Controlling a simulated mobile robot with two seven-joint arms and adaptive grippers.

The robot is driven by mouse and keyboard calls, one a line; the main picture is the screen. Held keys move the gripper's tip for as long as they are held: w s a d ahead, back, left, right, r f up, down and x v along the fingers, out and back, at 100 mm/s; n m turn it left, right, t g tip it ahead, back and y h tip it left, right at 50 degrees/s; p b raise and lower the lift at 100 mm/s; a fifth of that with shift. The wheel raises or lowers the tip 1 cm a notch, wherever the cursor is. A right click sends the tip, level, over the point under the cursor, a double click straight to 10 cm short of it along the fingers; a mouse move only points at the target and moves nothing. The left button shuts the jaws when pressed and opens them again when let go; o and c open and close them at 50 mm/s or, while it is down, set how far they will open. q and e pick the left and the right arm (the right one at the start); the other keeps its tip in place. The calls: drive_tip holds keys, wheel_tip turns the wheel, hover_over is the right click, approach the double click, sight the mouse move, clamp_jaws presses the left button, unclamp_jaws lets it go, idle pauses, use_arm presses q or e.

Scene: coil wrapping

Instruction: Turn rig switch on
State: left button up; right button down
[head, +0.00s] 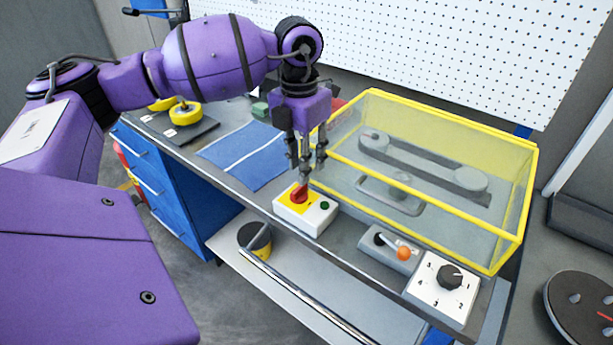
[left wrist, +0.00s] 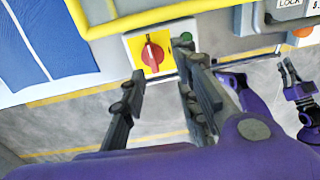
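The rig switch is a red rotary knob (head: 299,194) on a yellow plate, on a white box (head: 317,219) at the bench's front edge. A dark green round lamp or button (head: 325,205) sits beside it. My left gripper (head: 306,172) points down just above the knob. In the left wrist view its fingers (left wrist: 160,88) are spread with nothing between them. The red knob (left wrist: 152,54) shows there beyond the fingertips, its grip bar close to upright in the picture. Contact is not visible. What looks like my right gripper (left wrist: 299,88) shows small at the right edge.
A yellow-framed clear guard (head: 440,130) covers a belt mechanism right behind the switch. A lever box with an orange knob (head: 404,253) and a numbered dial box (head: 441,288) stand to the right. A blue mat (head: 242,155) lies to the left.

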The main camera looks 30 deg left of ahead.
sight(300, 186)
use_arm(q)
drive_tip(key=shift+w+a+r, duration=0.1)
drive_tip(key=shift+a, duration=0.4)
drive_tip(key=shift+a+f, duration=0.1)
drive_tip(key=shift+f, duration=0.3)
drive_tip(key=shift+f+p, duration=0.3)
drive_tip(key=shift+f, duration=2.9)
clamp_jaws()
